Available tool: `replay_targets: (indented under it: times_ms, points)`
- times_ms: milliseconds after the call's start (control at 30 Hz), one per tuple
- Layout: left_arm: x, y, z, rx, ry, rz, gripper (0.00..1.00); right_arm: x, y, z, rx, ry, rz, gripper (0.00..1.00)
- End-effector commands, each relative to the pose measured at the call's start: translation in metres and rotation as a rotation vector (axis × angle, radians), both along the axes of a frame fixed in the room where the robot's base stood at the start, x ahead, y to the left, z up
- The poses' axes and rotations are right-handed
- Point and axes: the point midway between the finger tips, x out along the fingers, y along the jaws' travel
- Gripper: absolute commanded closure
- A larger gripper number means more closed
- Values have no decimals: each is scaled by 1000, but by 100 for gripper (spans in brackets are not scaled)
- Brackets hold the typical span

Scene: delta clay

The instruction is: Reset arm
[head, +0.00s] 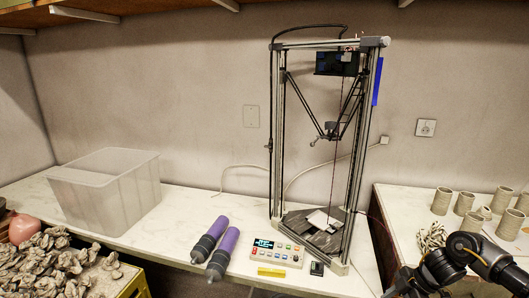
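My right arm comes in at the bottom right corner, bent, with black links and an orange-ringed joint. Its dark far end, around my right gripper (403,283), is low in the picture at the front edge of the right-hand table. The fingers cannot be made out, and I see nothing held there. My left arm and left gripper are not in view.
A tall delta printer (277,130) stands on the white bench (185,207). Before it are two purple-and-grey cartridges (227,240), a control box (275,251) and a yellow item (271,272). A clear bin (105,200), clay lumps (50,265) and several cups (441,201) flank it.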

Motion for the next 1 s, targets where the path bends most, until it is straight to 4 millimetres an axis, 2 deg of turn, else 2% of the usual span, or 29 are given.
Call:
replay_targets:
  times_ms: [33, 167, 267, 367, 400, 467, 500, 567, 600, 667, 700, 767, 800, 867, 900, 1000]
  points:
    - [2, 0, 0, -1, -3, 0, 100, 3, 10, -15, 22, -4, -13, 64]
    - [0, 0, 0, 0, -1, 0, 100, 12, 34, -53, 79, -34, -64, 64]
    - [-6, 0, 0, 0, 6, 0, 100, 16, 56, -94, 129, -53, -130, 64]
    - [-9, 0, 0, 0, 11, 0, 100, 9, 81, -152, 177, -64, -240, 64]
    - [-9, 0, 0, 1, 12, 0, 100, 2, 90, -179, 193, -62, -298, 64]
    - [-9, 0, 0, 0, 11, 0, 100, -15, 100, -221, 204, -53, -394, 64]
    - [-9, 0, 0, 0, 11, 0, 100, -30, 105, -248, 202, -44, -456, 64]
    - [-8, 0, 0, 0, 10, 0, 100, -56, 110, -285, 191, -25, -546, 64]
    - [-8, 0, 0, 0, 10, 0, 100, -76, 112, -308, 178, -8, -604, 64]
    - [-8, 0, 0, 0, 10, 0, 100, -108, 115, -340, 151, 21, -683, 64]
    - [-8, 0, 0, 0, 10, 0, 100, -132, 116, -359, 130, 41, -734, 64]
    - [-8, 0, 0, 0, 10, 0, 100, -170, 118, -386, 93, 76, -803, 64]
    - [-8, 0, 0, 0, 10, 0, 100, -196, 119, -402, 68, 101, -847, 64]
    - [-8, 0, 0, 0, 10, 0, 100, -237, 121, -423, 23, 138, -907, 64]
    - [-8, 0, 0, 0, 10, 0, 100, -265, 122, -435, -8, 165, -944, 64]
    - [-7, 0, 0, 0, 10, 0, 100, -332, 126, -458, -84, 229, -1023, 64]
